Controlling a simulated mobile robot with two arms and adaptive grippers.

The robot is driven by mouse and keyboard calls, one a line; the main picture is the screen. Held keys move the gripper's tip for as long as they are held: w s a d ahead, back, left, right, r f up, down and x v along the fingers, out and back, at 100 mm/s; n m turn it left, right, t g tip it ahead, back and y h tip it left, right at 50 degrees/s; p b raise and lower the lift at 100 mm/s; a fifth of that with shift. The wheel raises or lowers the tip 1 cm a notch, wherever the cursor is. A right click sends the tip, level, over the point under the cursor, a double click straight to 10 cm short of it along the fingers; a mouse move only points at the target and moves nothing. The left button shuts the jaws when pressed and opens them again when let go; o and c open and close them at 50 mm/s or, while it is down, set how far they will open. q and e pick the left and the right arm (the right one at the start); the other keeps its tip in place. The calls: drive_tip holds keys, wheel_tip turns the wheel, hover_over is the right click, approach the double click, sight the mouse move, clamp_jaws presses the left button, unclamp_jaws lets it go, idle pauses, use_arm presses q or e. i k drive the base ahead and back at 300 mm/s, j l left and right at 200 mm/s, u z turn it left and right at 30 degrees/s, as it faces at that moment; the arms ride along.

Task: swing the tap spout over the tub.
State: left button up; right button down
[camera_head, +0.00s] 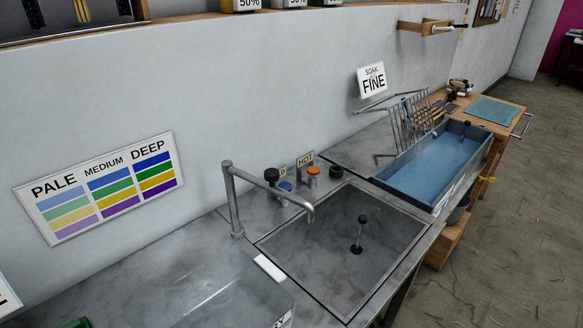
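The grey metal tap (232,200) stands upright at the back edge of the counter. Its spout (280,190) extends to the right, and its down-turned tip is above the left back part of the grey sink basin (375,262). A black knob (271,174) is on the spout. A clear tub (215,290) sits left of the sink, cut off by the bottom edge. A grey tub with blue water (430,168) stands right of the sink. I cannot tell which tub is meant. Neither of my grippers is in view.
A blue knob (286,186) and an orange knob (313,171) stand behind the spout, by a HOT sign (305,159). A black-topped rod (361,220) rises inside the sink. A wire rack (405,125) leans behind the water tub. The floor at right is open.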

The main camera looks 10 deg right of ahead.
sight(271, 175)
drive_tip(key=l+u, duration=0.1)
drive_tip(key=l, duration=0.3)
drive_tip(key=k+l, duration=0.15)
drive_tip(key=l, duration=0.3)
drive_tip(key=l+u, duration=0.15)
drive_tip(key=l, duration=0.25)
drive_tip(key=k+l+u, duration=0.1)
drive_tip(key=l, duration=0.3)
drive_tip(key=k+l, duration=0.15)
drive_tip(key=l, duration=0.25)
drive_tip(key=u, duration=0.05)
